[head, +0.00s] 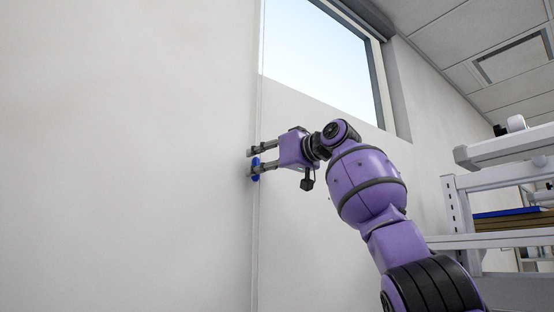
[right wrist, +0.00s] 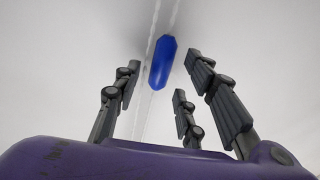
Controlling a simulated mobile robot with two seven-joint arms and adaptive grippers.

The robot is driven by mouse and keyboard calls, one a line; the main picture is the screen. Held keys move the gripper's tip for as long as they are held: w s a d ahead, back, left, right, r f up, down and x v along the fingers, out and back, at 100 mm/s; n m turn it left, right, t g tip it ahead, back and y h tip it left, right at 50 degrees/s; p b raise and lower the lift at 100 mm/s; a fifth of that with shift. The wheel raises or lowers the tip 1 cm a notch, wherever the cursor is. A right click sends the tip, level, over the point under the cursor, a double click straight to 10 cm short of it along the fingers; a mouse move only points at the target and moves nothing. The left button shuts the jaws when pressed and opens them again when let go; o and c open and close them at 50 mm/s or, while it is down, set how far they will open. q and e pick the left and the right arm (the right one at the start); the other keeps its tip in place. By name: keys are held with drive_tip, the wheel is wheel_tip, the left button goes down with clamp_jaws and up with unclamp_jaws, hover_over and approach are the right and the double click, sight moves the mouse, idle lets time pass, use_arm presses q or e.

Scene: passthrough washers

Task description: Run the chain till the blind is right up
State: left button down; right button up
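A thin pale chain (head: 262,210) hangs down the wall beside the window. A blue piece (head: 255,170) sits on it, and it also shows in the right wrist view (right wrist: 162,62). My right gripper (head: 252,162) is at the chain with its fingers open. In the right wrist view its fingertips (right wrist: 162,80) are spread either side of the chain, with gaps to the blue piece. The dark band at the window's top (head: 368,15) looks like the blind's roll. The view cuts it off, and I cannot tell how much blind hangs. My left gripper is not in view.
A bright window (head: 320,50) is at the top centre, with a grey frame on its right. A white rack (head: 460,205) with blue and brown flat items stands at the right, near my right arm. The wall at left is bare.

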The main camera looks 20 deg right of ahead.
drive_tip(key=v, duration=1.1)
drive_tip(key=shift+s, duration=0.25)
drive_tip(key=shift+d, duration=0.1)
